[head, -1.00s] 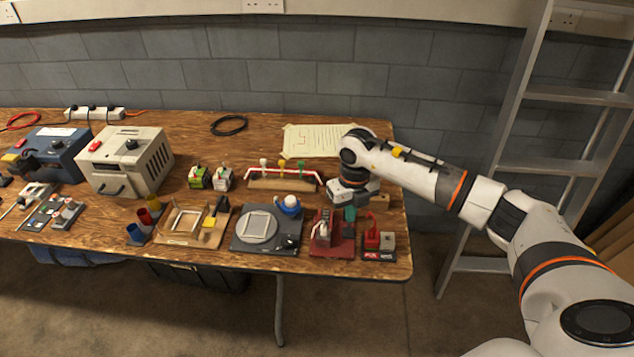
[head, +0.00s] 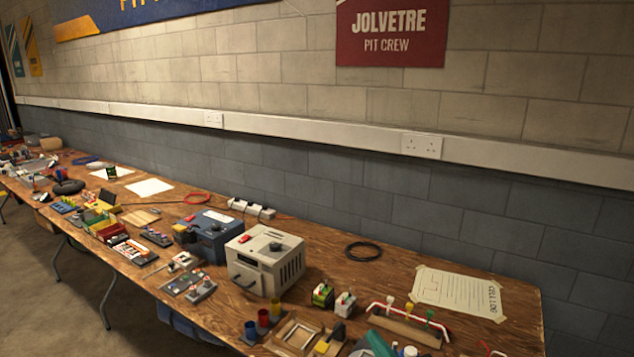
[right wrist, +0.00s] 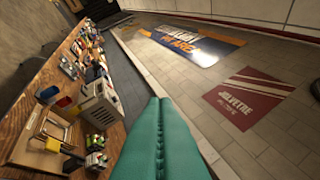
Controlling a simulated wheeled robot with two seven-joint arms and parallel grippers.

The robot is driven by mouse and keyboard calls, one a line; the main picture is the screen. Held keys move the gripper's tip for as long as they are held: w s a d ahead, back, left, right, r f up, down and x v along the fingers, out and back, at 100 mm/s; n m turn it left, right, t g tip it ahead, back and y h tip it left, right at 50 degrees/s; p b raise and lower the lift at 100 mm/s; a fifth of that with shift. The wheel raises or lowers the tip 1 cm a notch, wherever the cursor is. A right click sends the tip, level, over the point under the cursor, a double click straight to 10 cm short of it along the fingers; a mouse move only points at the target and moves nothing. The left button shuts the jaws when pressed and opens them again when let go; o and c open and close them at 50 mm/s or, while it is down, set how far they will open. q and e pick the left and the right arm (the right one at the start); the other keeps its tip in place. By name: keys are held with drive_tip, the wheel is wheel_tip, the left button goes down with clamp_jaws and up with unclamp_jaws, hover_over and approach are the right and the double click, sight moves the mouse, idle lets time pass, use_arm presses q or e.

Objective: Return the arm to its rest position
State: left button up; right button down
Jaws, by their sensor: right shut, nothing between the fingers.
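My right gripper (right wrist: 160,103) shows in the right wrist view as two teal fingers pressed together along their length, with nothing between them. It is raised clear of the wooden bench (right wrist: 22,95), which lies to its left in that view and appears turned on its side. My left gripper is in neither current view.
The bench (head: 330,262) runs along the wall, crowded with gear. A cream charger box (head: 262,258), a blue box (head: 208,232), a black cable ring (head: 364,251) and a taped paper sheet (head: 458,292) lie on it. A red banner (head: 392,32) hangs above.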

drive_tip(key=s+d+f+m+g+h, duration=0.55)
drive_tip(key=d+f+m+h, duration=0.5)
drive_tip(key=m, duration=0.25)
drive_tip(key=s+f+m+g, duration=0.1)
drive_tip(key=s+f+g, duration=0.2)
drive_tip(key=s, duration=0.4)
drive_tip(key=s+f+m+g+y, duration=0.1)
drive_tip(key=s+f+g, duration=0.25)
drive_tip(key=s, duration=0.25)
drive_tip(key=s+f+m+g, duration=0.1)
drive_tip(key=s+f+g, duration=0.25)
drive_tip(key=s, duration=0.35)
wheel_tip(320, 180, down, 28)
drive_tip(key=s+g, duration=0.1)
drive_tip(key=s, duration=0.1)
drive_tip(key=s+d+f+g, duration=0.1)
drive_tip(key=s+d+f, duration=0.1)
drive_tip(key=s+f, duration=1.2)
drive_tip(key=shift+s+d+f+n, duration=0.25)
drive_tip(key=shift+s+d+n, duration=0.05)
drive_tip(key=shift+s, duration=0.55)
